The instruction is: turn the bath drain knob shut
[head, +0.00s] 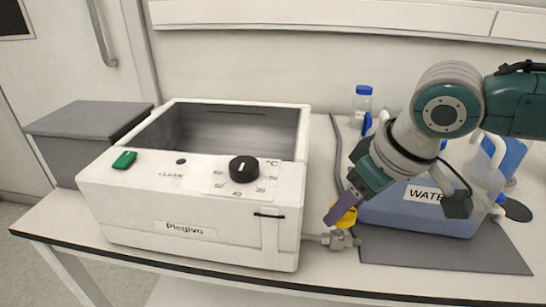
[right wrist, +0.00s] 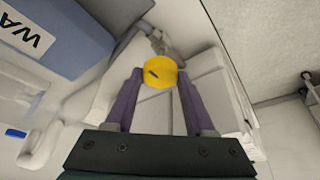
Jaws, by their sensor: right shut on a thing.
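The white water bath (head: 180,220) stands on the bench, with a black dial and a green switch on its sloped front panel. The drain knob (head: 347,217) is yellow and sits on a small metal drain valve (head: 340,240) at the bath's lower right side. My right gripper (head: 335,215) reaches down from the right and is shut on the knob, partly hiding it. In the right wrist view the yellow knob (right wrist: 159,72) lies between the tips of the purple fingers, with a dark mark on its face. My left gripper is in neither view.
A blue-filled container labelled WATER (head: 418,205) stands close behind my right gripper on a grey mat (head: 440,250). A bottle with a blue cap (head: 362,102) stands at the back. A grey box (head: 85,130) is left of the bath.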

